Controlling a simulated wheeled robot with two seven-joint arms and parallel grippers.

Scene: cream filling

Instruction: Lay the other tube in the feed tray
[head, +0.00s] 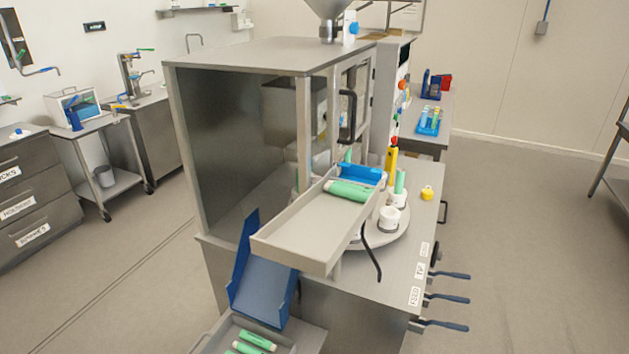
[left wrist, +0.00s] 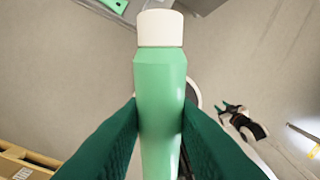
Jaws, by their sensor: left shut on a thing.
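In the left wrist view my left gripper (left wrist: 160,130) is shut on a green tube (left wrist: 160,85) with a white cap, its jaws on both sides of the body. Neither gripper shows in the head view. A small gripper with green fingers, seemingly my right one (left wrist: 233,108), shows at the right of the left wrist view, too small to read its jaws. The feed tray (head: 300,220) is a long grey tray on the machine. A green tube (head: 348,191) lies in it near its blue far end (head: 362,172).
A round turntable (head: 385,235) with white holders stands behind the tray. A blue chute (head: 262,285) and a grey bin (head: 215,340) with green tubes are below it. Levers with blue handles (head: 448,298) stick out at the right. Open floor lies on both sides.

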